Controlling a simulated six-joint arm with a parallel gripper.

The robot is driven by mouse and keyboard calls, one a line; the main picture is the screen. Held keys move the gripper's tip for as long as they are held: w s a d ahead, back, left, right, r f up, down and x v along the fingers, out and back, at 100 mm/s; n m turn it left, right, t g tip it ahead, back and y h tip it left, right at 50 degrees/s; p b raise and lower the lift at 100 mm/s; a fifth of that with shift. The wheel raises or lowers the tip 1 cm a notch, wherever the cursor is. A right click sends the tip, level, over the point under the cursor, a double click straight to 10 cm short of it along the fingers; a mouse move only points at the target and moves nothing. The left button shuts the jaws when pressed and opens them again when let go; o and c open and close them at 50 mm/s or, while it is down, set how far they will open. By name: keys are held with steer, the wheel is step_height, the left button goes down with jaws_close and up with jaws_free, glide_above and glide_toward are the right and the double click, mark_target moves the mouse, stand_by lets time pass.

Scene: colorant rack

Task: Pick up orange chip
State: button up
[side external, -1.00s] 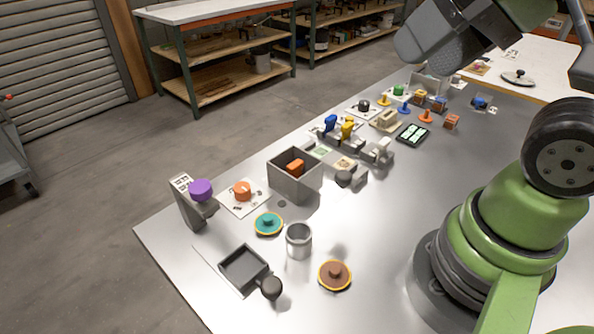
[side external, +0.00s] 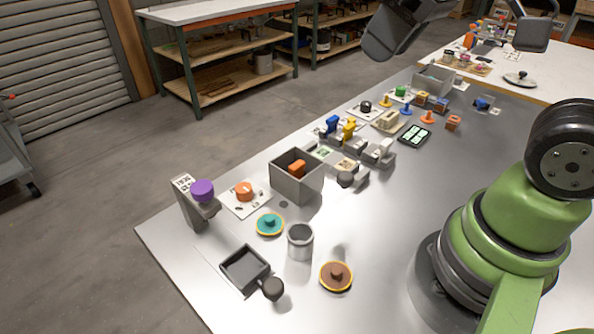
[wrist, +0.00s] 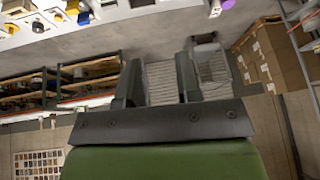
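Several orange things show in the side external view, and I cannot tell which is the orange chip. An orange block (side external: 297,168) lies in an open grey bin (side external: 296,190). A round orange knob (side external: 244,190) sits on a white card to the left of the bin. An orange peg-like piece (side external: 428,118) and an orange-brown block (side external: 453,122) stand toward the far end of the table. My gripper (wrist: 158,80) shows in the wrist view with its two fingers apart and nothing between them. It is well above the table, away from these things.
A purple knob on a stand (side external: 203,191), a teal disc (side external: 269,223), a metal cup (side external: 300,241), a brown disc (side external: 336,276) and a grey square tray (side external: 245,269) occupy the near end. Coloured fixtures line the far edge.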

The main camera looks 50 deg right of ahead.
steer(key=w+f+n+g+h, duration=0.1)
steer(key=w+f+n+g, duration=0.1)
steer(key=w+f+n, duration=0.4)
steer(key=n+g+h, duration=0.2)
steer(key=n+g, duration=0.1)
steer(key=n, duration=0.8)
glide_toward(297, 164)
steer(key=f, duration=0.4)
steer(key=shift+w+a+f, duration=0.15)
steer(key=shift+w+a, duration=0.05)
steer(key=shift+w, duration=0.05)
steer(key=f, duration=0.1)
steer(key=d+f, duration=0.1)
steer(key=f, duration=0.2)
steer(key=shift+s+d+f, duration=0.2)
steer(key=shift+d+f, duration=0.1)
steer(key=shift+f, duration=0.65)
jaws_close()
